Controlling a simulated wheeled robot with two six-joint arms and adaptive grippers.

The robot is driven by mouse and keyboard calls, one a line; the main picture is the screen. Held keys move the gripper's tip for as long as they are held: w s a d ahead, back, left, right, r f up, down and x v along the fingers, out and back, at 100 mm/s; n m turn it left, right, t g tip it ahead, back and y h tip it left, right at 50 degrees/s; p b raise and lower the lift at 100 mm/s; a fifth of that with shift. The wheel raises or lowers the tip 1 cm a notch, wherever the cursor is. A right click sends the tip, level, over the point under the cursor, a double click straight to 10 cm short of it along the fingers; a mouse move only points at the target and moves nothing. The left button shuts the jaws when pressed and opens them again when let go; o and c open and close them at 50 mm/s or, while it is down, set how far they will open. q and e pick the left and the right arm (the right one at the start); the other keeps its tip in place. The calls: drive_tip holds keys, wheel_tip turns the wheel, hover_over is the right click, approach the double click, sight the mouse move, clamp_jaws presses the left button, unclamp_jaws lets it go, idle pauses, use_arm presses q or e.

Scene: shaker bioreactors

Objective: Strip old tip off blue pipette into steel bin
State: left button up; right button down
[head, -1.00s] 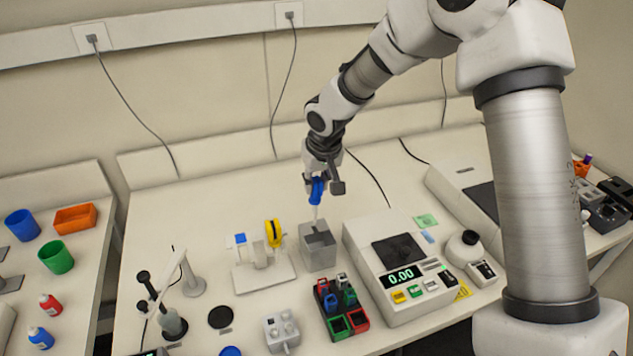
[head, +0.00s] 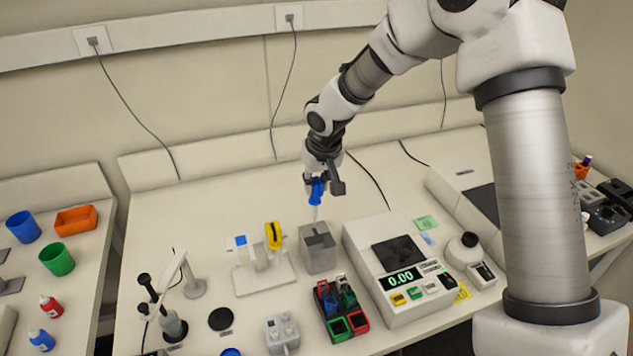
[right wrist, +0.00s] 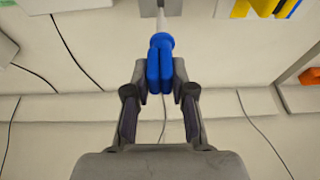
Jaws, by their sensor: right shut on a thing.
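The blue pipette (head: 317,190) is in my right gripper (head: 322,182), tip end down, above the steel bin (head: 318,254). Its pale lower shaft points at the bin's opening; whether the tip end is inside the opening I cannot tell. In the right wrist view my right gripper (right wrist: 160,82) is shut on the blue body (right wrist: 160,60), and the pale shaft reaches to the picture's top edge. A grey corner of the bin (right wrist: 155,5) seems to show there. My left gripper is not in view.
Left of the bin stands a white pipette stand (head: 265,276) with a yellow pipette (head: 274,235). A scale (head: 385,265) reading 0.00 stands to the right. A rack of coloured pots (head: 340,308) is in front. The table behind the bin is clear.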

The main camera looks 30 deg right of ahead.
drive_tip(key=shift+r, duration=0.1)
drive_tip(key=shift+r+p, duration=1.1)
drive_tip(key=shift+r, duration=0.3)
idle(0.7)
